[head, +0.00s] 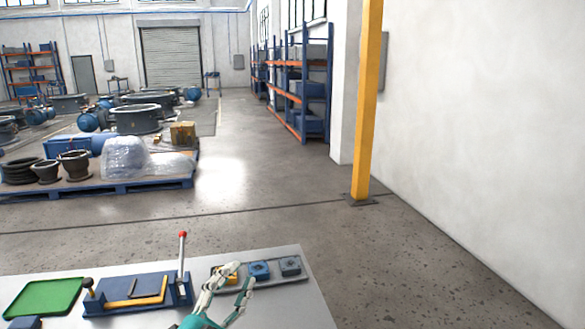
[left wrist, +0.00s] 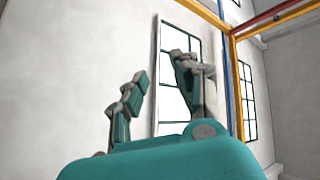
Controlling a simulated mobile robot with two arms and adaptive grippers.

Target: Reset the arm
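My left gripper (head: 243,275) is over the front table in the head view, pale fingers pointing away from me. In the left wrist view its two teal and grey fingers (left wrist: 160,68) stand apart, with nothing between them. It appears in front of a grey tray (head: 291,279) holding a yellow part (head: 231,269), a blue part (head: 259,269) and a grey part (head: 290,265). Whether it touches the tray cannot be told. To its left is a blue fixture (head: 120,306) with an upright, red-knobbed lever (head: 182,258). My right gripper is not in view.
A green tray (head: 45,298) lies at the left of the white table (head: 305,310). Beyond, a blue pallet (head: 125,186) carries dark valve rings and a wrapped bundle. A yellow post (head: 366,110) stands at right by the wall. The floor between is clear.

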